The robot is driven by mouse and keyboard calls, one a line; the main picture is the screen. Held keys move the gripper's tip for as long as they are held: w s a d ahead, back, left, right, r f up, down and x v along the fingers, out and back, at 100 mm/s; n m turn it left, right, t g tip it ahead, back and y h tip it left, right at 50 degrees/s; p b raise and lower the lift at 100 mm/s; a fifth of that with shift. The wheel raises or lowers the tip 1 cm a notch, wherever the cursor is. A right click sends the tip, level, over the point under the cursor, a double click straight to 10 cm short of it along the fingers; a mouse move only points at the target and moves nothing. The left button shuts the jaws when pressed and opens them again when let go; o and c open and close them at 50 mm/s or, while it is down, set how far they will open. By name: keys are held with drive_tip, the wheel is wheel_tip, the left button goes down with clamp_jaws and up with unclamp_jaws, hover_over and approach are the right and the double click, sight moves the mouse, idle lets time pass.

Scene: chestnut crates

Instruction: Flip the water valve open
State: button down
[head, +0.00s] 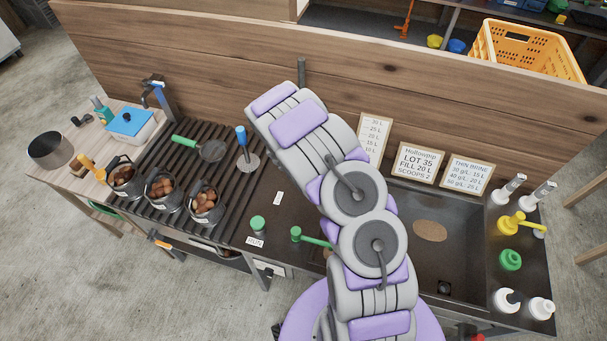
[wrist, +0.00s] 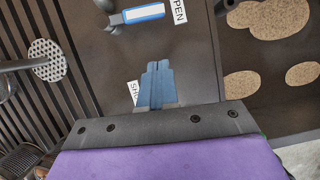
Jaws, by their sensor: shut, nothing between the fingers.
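In the wrist view, the valve lever (wrist: 143,13), with a blue and white grip, lies over the dark counter near the top edge. Its right end is close to a white label reading OPEN (wrist: 178,12); its left end meets a dark fitting partly cut off. A second label, partly covered, reads SHUT (wrist: 133,92). My gripper (wrist: 157,68) has its blue fingers shut together and empty, below the lever in the picture and apart from it, beside the SHUT label. In the head view my arm hides the gripper and the lever.
A slatted rack (head: 180,150) with several chestnut baskets lies left. A perforated skimmer (wrist: 47,60) is left of my gripper. A wooden back board (head: 220,45) stands behind.

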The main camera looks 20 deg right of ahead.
drive_tip(key=v, duration=0.2)
drive_tip(key=shift+s+r, duration=0.2)
drive_tip(key=shift+r, duration=0.2)
idle(0.3)
